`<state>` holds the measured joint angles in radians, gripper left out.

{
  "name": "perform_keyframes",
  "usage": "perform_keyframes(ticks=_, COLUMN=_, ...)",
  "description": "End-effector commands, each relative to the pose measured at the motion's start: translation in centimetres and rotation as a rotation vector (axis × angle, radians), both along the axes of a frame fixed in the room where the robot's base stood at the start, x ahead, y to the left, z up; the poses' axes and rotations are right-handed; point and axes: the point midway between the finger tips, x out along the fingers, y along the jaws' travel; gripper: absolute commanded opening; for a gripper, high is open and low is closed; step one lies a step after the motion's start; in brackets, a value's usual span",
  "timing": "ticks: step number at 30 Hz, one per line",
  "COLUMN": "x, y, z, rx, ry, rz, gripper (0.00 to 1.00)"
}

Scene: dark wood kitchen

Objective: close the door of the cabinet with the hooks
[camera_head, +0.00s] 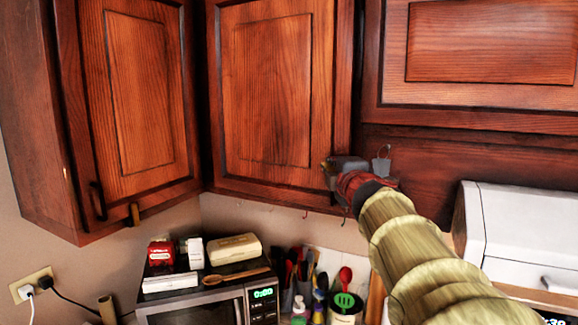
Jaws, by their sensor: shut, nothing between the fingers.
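The cabinet with the hooks is the middle upper cabinet, with a reddish-brown wooden door (272,90). Small hooks (305,214) hang under its bottom edge. The door looks shut or nearly shut; a small gap along its right edge cannot be ruled out. My arm reaches up from the lower right. My gripper (334,172) is shut and empty at the door's lower right corner, covering that corner. Whether it touches the door cannot be told. No handle shows on this door; the gripper may hide it.
A left cabinet door (140,95) and an upper right cabinet door (490,45) look shut. Below are a microwave (210,308) with boxes on top, several utensils (300,268) in holders, and a white appliance (520,235) at right. Open air lies before the doors.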

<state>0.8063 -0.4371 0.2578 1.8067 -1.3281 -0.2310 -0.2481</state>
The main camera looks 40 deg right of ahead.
Motion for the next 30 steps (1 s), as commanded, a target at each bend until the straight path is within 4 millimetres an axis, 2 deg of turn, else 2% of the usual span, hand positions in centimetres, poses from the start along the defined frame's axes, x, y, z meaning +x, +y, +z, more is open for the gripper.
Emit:
perform_keyframes(ticks=6, x=0.7, y=-2.2, z=0.0, rx=0.001, ry=0.0, rz=-0.002, gripper=0.0)
perform_keyframes(ticks=12, x=1.2, y=-3.4, z=0.0, rx=0.0, ry=0.001, rz=-0.003, gripper=0.0)
perform_keyframes(ticks=30, x=1.4, y=-4.3, z=0.4, rx=-0.004, ry=-0.002, rz=-0.007, gripper=0.0)
